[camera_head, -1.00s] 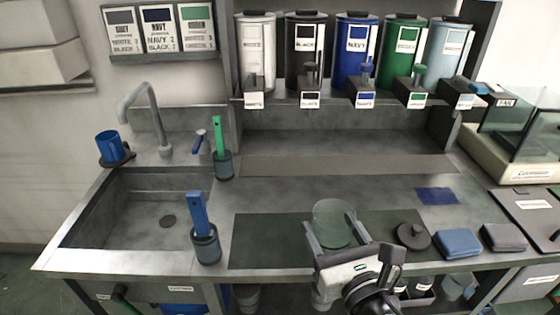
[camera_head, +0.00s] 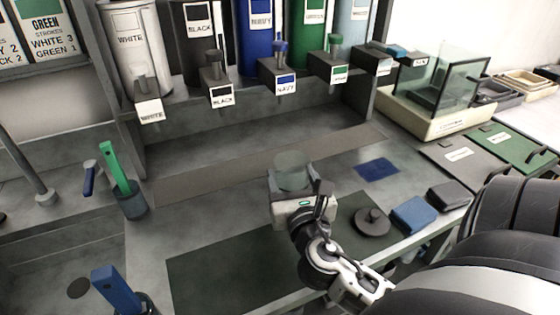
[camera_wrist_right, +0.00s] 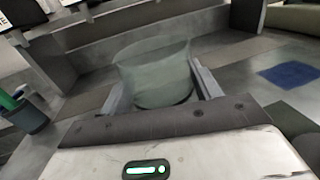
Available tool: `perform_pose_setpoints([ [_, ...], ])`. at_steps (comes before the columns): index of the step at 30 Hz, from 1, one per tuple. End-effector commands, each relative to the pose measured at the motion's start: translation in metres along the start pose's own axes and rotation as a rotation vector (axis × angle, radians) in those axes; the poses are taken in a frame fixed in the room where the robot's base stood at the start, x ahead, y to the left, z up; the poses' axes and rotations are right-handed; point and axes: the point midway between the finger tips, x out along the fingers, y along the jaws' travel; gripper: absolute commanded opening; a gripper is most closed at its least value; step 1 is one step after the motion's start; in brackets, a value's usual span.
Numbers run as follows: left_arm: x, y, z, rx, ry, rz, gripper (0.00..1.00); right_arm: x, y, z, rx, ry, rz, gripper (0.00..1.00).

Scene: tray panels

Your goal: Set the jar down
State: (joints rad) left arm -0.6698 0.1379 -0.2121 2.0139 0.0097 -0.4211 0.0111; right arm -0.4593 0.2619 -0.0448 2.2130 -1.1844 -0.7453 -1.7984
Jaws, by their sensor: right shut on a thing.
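The jar (camera_head: 294,170) is a clear, pale green, open-topped vessel. My right gripper (camera_head: 292,180) is shut on it, with one finger on each side. In the right wrist view the jar (camera_wrist_right: 156,76) stands upright between the two fingers (camera_wrist_right: 160,88) and looks empty. The head view shows it over the grey counter behind the dark mat (camera_head: 235,270). Whether its base touches the counter is hidden by the gripper. A dark round lid with a knob (camera_head: 371,221) lies on the mat's right part. My left gripper is not in view.
Labelled dispensers, white (camera_head: 136,50), black, navy and green among them, line the back. A blue patch (camera_head: 377,169) lies right of the jar. A green-handled tool (camera_head: 117,165) stands in a cup at left.

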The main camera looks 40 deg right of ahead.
Motion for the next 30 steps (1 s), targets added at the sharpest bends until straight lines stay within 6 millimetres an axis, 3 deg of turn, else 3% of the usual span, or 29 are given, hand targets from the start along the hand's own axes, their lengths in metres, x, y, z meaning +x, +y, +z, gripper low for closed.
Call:
perform_pose_setpoints([
  [5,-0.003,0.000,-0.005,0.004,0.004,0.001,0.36,0.024,-0.011,0.001,-0.004,-0.003,-0.034,0.28],
  [15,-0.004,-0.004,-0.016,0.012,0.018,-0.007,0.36,0.116,-0.013,0.001,-0.003,-0.003,-0.033,0.28],
  [21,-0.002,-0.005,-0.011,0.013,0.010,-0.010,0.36,0.162,-0.014,0.000,-0.001,-0.001,-0.032,0.28],
  [27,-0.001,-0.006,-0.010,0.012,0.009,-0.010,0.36,0.181,-0.015,-0.002,-0.002,0.000,-0.030,0.28],
  [30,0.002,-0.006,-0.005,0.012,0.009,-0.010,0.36,0.182,-0.015,-0.016,-0.002,0.004,-0.031,0.28],
])
